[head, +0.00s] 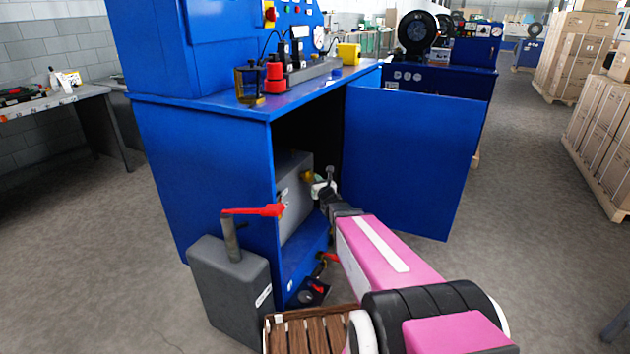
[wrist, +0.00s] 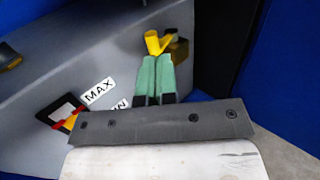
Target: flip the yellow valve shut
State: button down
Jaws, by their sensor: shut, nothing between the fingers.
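The yellow valve (wrist: 157,43) sits on the side of a grey tank (wrist: 85,70) inside the blue cabinet. In the head view, the yellow valve (head: 308,175) is a small spot on the tank (head: 296,205), just left of my gripper. My gripper (wrist: 157,58) has green fingers, shut together with nothing between them. Its fingertips are right at the yellow handle in the wrist view; I cannot tell whether they touch it. It also shows small in the head view (head: 320,186), reaching into the cabinet opening. The valve's lower part is partly hidden by the fingers.
The blue cabinet door (head: 410,155) stands open, right of my arm. A grey box (head: 230,290) with a red-handled pipe (head: 252,211) stands outside, front left. A wooden slatted pallet (head: 310,332) lies below my arm. A MAX-marked gauge (wrist: 65,113) is on the tank.

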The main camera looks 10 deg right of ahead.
jog(key=d+n+g+y, duration=0.9)
jog(key=d+y, duration=0.3)
jog(key=x, duration=1.3)
jog(key=shift+s+a+f+n, duration=0.15)
jog(key=shift+a+f+n, duration=0.15)
jog(key=shift+a+f, duration=0.15)
jog(key=shift+a, duration=0.15)
